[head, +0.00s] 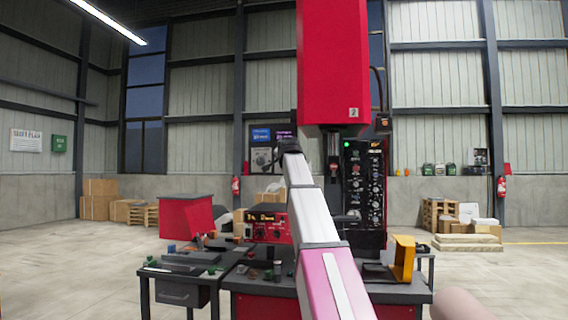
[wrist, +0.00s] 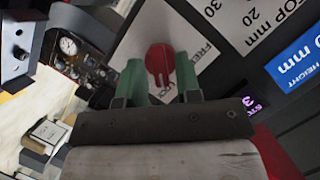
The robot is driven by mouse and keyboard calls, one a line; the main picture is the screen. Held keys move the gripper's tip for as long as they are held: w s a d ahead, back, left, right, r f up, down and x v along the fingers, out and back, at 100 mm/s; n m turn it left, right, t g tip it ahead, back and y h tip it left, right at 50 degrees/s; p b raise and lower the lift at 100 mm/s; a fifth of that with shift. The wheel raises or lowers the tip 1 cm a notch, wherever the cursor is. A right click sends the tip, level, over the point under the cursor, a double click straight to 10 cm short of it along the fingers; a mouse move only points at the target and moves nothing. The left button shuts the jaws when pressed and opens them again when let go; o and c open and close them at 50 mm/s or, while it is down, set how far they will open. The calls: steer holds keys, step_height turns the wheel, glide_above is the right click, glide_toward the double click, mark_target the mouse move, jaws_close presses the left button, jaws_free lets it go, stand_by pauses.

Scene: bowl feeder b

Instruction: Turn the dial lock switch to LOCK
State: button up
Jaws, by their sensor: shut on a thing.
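The red dial lock switch (wrist: 159,56) shows in the wrist view on a light grey label plate (wrist: 207,36), upper middle of the picture. The plate reads FREE to the right of the dial and what looks like LOCK below it, partly hidden by a finger. My gripper (wrist: 160,66) has its two green fingers on either side of the dial, shut on it. Which word the dial points to I cannot tell for sure. In the head view my arm reaches up to the machine and the dial cannot be made out.
Beside the dial are STOP mm plates and a blue HEIGHT plate (wrist: 303,57). A pressure gauge (wrist: 68,46) shows at left. In the head view a red machine head (head: 331,65) stands over a black control panel (head: 364,185), with a cluttered side bench (head: 180,270) at left.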

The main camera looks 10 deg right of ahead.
steer(key=shift+w, duration=0.1)
stand_by(0.4)
steer(key=o, duration=0.6)
steer(key=shift+f, duration=0.1)
steer(key=v, duration=1)
steer(key=shift+s, duration=0.4)
